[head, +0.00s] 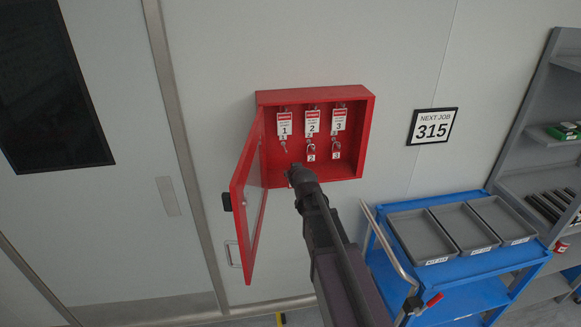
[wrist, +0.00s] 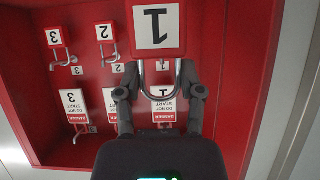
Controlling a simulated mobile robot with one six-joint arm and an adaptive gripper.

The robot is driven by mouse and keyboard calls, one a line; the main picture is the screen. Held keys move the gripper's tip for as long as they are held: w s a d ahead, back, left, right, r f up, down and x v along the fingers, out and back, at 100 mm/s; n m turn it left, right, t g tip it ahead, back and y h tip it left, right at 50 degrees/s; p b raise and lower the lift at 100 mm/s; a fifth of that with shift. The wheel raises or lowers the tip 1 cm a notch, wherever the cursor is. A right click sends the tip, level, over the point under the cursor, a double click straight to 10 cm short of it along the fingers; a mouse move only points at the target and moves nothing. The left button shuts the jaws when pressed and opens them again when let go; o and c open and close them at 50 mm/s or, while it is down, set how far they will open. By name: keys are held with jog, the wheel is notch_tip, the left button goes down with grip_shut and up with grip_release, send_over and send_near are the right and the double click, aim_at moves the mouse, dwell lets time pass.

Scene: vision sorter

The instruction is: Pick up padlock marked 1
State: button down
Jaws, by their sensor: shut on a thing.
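The padlock marked 1 (wrist: 157,28) is red with a white face and a grey shackle; it shows upside down in the wrist view. My gripper (wrist: 159,80) is shut on it, with one finger on each side near the shackle. In the head view my gripper (head: 296,172) is at the lower left of the open red cabinet (head: 368,125) and mostly hides this padlock. The padlock marked 2 (head: 310,156) and the padlock marked 3 (head: 336,154) hang to its right. In the wrist view, padlock 2 (wrist: 104,32) and padlock 3 (wrist: 55,38) are to the left.
Danger tags 1 (head: 284,124), 2 (head: 312,121) and 3 (head: 338,119) hang in the upper cabinet. The cabinet door (head: 246,205) stands open at left, close to my arm. A blue cart (head: 480,265) with three grey trays stands at right, beside grey shelves (head: 540,150).

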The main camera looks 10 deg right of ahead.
jog(key=shift+s, duration=0.55)
jog(key=shift+f, duration=0.15)
